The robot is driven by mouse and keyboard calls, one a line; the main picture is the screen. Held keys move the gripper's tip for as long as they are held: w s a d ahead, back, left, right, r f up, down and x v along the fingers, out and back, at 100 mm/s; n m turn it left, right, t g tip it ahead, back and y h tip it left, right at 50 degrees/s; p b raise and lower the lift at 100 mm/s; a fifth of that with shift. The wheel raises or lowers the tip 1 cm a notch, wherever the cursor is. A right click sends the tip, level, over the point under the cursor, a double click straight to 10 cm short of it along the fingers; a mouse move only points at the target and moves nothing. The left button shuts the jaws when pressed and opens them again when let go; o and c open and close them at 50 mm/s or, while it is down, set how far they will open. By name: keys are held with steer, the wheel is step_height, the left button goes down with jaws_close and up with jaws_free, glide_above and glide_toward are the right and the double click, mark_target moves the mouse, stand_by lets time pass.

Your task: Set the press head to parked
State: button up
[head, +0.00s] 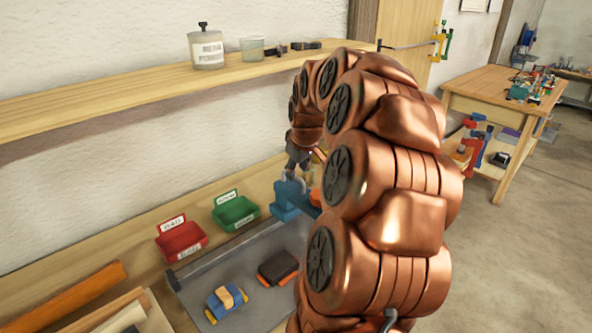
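My copper arm fills the middle of the head view and hides much of the bench behind it. My gripper (298,163) shows only as a small dark part at the arm's far end, just left of the arm links. It is above a blue device (289,196) at the back of the bench. I cannot tell whether they touch or whether the fingers are open. The blue device may be the press; its right side is behind my arm. No press head can be made out for certain, and its setting cannot be read.
A red bin (181,240) and a green bin (236,213) stand left of the blue device. A grey mat (215,267) bears a blue-and-yellow object (227,302) and a dark block (278,267). A shelf (150,92) runs above. Open floor (510,260) lies right.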

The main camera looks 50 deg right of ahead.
steer(key=shift+x, duration=1.2)
jaws_close()
